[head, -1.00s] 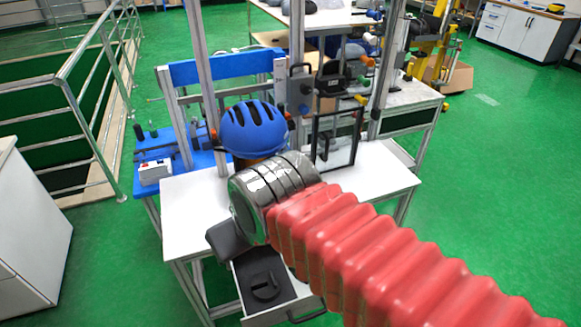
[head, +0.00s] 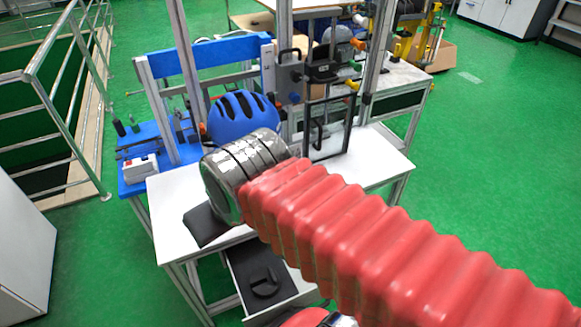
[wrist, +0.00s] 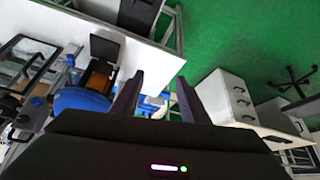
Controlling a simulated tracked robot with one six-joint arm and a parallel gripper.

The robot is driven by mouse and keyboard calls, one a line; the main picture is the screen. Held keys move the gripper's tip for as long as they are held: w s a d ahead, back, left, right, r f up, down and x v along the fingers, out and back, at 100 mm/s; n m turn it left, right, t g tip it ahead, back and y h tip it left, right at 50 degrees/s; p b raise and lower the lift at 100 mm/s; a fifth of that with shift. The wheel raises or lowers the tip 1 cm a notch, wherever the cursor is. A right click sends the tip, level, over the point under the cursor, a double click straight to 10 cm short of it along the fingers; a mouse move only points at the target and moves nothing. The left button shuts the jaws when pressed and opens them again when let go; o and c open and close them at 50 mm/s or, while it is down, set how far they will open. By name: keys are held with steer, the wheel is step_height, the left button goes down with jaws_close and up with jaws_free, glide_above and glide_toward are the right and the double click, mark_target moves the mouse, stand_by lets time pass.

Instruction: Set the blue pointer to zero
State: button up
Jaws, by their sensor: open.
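I cannot make out the blue pointer or its scale. The drop tower's front frame (head: 285,40) stands on a white table (head: 170,215), with small coloured knobs on its fittings. A blue helmet (head: 238,117) sits at its foot, and shows in the wrist view (wrist: 82,100). My gripper (wrist: 157,92) is open and empty in the wrist view. Its two dark fingers are apart, pointing towards the table side, with the helmet to their left. In the head view my red-sleeved arm hides the gripper and part of the table.
A drawer (head: 252,268) stands open at the table front. A clear black-framed panel (head: 328,133) stands right of the helmet. A railing (head: 58,110) is at left. Green floor at right is clear.

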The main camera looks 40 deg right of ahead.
steer(key=w+d+f+t+h, duration=0.2)
steer(key=w+d+f, duration=0.4)
steer(key=w+d, duration=0.45)
steer(key=w+d+f+t+h, duration=0.2)
steer(key=w+d+f, duration=0.4)
steer(key=w+d, duration=0.45)
steer(key=s+d+f+t, duration=0.2)
steer(key=d+f+t, duration=0.2)
steer(key=d+f, duration=0.5)
steer(key=s+d+f+m+t, duration=0.3)
steer(key=s+f, duration=0.2)
steer(key=s, duration=0.3)
steer(key=shift+s+f+t+h, duration=0.15)
steer(key=shift+s+t+h, duration=0.15)
steer(key=shift+s+h, duration=0.1)
steer(key=shift+w, duration=0.1)
steer(key=x, duration=1.3)
steer(key=shift+w+d, duration=0.2)
steer(key=shift+w, duration=0.15)
